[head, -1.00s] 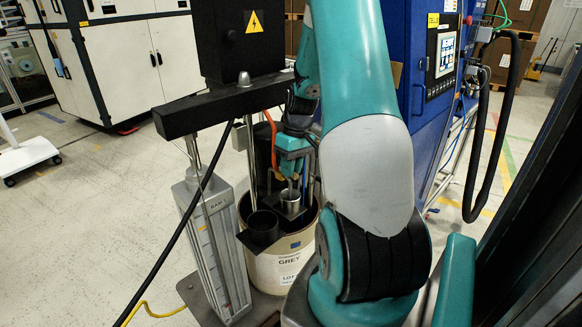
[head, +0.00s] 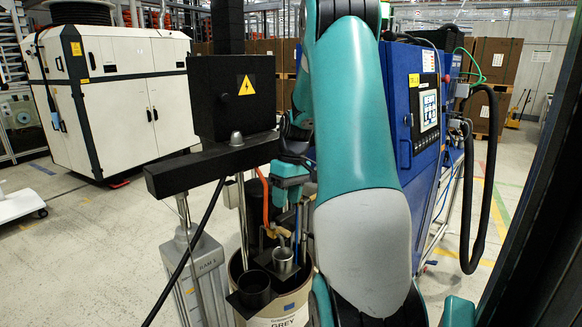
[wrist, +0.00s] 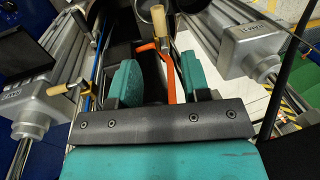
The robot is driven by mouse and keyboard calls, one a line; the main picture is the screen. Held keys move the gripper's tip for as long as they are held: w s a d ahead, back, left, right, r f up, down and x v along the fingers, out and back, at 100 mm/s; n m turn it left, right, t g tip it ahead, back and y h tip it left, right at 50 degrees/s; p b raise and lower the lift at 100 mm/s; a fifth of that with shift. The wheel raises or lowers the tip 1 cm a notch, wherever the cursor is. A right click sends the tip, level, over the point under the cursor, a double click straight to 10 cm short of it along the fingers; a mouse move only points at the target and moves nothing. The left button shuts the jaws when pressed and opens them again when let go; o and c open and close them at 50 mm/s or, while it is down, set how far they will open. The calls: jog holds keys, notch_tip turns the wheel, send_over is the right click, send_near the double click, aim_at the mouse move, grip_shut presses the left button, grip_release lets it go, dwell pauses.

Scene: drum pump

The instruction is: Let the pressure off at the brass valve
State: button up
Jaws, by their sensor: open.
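My gripper (head: 289,196) hangs over the drum (head: 290,305), fingers apart. In the wrist view my gripper (wrist: 160,64) shows two teal fingers with nothing clamped between them. An orange hose or bar (wrist: 167,72) is seen in the gap, beyond or below the fingers. Brass-coloured fittings show inside the drum (head: 277,232), below my gripper. I cannot tell which is the brass valve.
A metal cup (head: 283,260) and a dark cup (head: 254,288) sit at the drum's top. A black crossbar (head: 210,168) on a grey column stands left of my gripper, with a black cable (head: 184,258). A blue cabinet (head: 400,110) is close on the right.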

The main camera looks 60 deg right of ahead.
notch_tip(320, 180, up, 10)
jog(key=d, duration=0.1)
jog(key=shift+s+d+f, duration=0.2)
jog(key=shift+d, duration=0.2)
jog(key=w+a+n, duration=0.2)
jog(key=a+n, duration=0.1)
jog(key=a, duration=1)
jog(key=w+a+n, duration=0.2)
jog(key=a, duration=1.2)
jog(key=s+a+f+n+y, duration=0.1)
jog(key=s+a+n, duration=0.3)
jog(key=s+a, duration=1)
jog(key=a+y, duration=0.1)
jog(key=a, duration=0.3)
jog(key=shift+a+f+n, duration=0.15)
jog(key=shift+f+n, duration=0.15)
jog(key=shift+f, duration=0.1)
